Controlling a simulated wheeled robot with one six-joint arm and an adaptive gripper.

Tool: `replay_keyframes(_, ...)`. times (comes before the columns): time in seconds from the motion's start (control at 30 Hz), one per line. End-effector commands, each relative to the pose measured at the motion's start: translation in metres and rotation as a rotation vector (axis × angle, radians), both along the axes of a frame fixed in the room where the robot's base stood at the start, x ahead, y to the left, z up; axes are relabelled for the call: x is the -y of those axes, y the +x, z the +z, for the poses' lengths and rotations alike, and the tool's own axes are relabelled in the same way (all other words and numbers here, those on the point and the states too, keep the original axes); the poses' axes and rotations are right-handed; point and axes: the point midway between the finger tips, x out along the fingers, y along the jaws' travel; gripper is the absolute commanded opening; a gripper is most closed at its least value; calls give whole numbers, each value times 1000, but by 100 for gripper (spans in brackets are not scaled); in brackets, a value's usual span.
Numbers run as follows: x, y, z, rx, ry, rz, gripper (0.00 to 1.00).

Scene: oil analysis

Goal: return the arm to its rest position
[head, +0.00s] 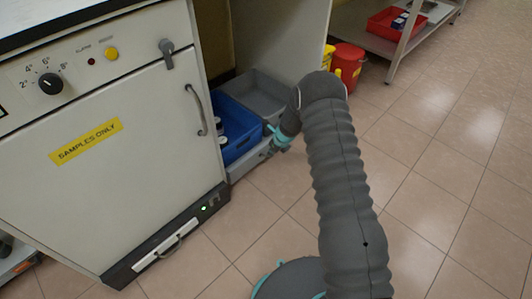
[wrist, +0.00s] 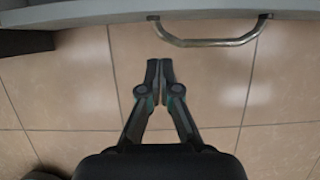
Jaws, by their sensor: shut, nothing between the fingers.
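My arm, in a grey ribbed sleeve, rises from the bottom of the head view and bends over toward the cabinet side. My gripper (head: 271,147) is small there, in front of the low grey and blue bins, and partly hidden by the wrist. In the wrist view, my gripper (wrist: 160,66) has its two fingers together with nothing between them, above the tiled floor. A curved metal handle (wrist: 208,42) on a pale panel lies just beyond the fingertips, apart from them.
A white sample fridge (head: 110,140) with a door handle (head: 197,108) stands at left. A blue bin (head: 238,125) and a grey bin (head: 262,92) sit beside it. A red bucket (head: 348,62) and a shelf with a red tray (head: 385,24) are behind. Floor at right is clear.

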Motion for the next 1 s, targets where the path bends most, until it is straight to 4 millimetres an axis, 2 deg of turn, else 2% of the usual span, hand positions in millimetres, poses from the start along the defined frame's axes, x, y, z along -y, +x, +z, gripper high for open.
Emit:
replay_keyframes(0.03, 3, -2, 16, 4, 1, 0, 0)
replay_keyframes(0.1, 7, -6, 29, 3, 0, 0, 0)
replay_keyframes(0.4, 19, -19, 69, 0, -1, 0, 0)
replay_keyframes(0.77, 20, -22, 76, 2, -3, 11, 0)
replay_keyframes(0.87, 20, -22, 76, 13, -16, 69, 0)
replay_keyframes(1.0, 16, -33, 74, 30, -50, 278, 0)
